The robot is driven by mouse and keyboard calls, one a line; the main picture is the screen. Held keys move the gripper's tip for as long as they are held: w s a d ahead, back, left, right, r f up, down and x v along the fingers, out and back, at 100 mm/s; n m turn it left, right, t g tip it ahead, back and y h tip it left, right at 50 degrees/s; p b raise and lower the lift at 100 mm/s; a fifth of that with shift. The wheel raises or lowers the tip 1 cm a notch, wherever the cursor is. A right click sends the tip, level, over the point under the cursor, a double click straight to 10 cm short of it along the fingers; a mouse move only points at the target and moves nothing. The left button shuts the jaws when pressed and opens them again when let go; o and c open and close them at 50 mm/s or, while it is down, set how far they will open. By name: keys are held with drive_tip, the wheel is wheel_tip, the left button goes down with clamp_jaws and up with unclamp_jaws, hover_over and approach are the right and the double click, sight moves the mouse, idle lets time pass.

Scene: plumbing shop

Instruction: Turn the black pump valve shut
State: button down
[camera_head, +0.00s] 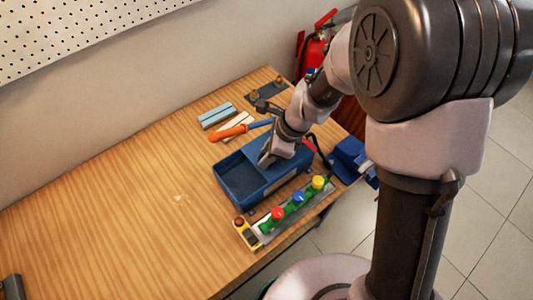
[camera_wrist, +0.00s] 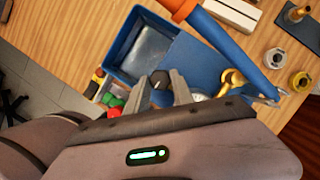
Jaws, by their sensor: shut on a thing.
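The blue test pump (camera_head: 238,183) with an open tank stands near the front edge of the wooden bench. It also shows in the wrist view, with its open tank (camera_wrist: 140,45) at the upper left. The black pump valve (camera_wrist: 160,78) is a small dark knob between my fingertips in the wrist view. My gripper (camera_wrist: 163,88) is shut on it, a finger on either side. In the head view my gripper (camera_head: 267,155) reaches down onto the pump top, and the valve is hidden there. The knob's turned position cannot be told.
The pump's lever with an orange handle (camera_head: 230,133) runs close behind my gripper. A manifold with red, blue and yellow knobs (camera_head: 298,198) lies along the front edge. A blue vise (camera_head: 350,157) stands to the right. The bench's left part is mostly clear.

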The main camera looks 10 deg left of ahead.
idle(0.4)
drive_tip(key=c, duration=1.1)
unclamp_jaws()
drive_tip(key=p+v, duration=0.4)
drive_tip(key=v, duration=1.3)
drive_tip(key=shift+s+r+p, duration=0.1)
drive_tip(key=shift+r+p, duration=0.15)
drive_tip(key=shift+p, duration=0.1)
drive_tip(key=shift+d, duration=0.1)
drive_tip(key=s+d+f+n+t+h+b, duration=0.1)
drive_tip(key=s+d+f+n+t+b, duration=0.1)
drive_tip(key=s+d+n+b, duration=0.2)
drive_tip(key=s+d+f+n+t+b, duration=0.2)
drive_tip(key=s+d+n+b, duration=0.2)
drive_tip(key=b, duration=0.4)
drive_tip(key=s+d+f+n+t+h+b, duration=0.1)
drive_tip(key=s+d+f+n+t+b, duration=0.1)
drive_tip(key=s+b, duration=0.4)
drive_tip(key=shift+d+f+n+h+b, duration=0.15)
drive_tip(key=shift+d+f+n, duration=0.1)
drive_tip(key=shift+d+n, duration=0.35)
drive_tip(key=shift+d+f+n+h+b, duration=0.2)
drive_tip(key=shift+d+n, duration=0.15)
drive_tip(key=shift+n, duration=0.45)
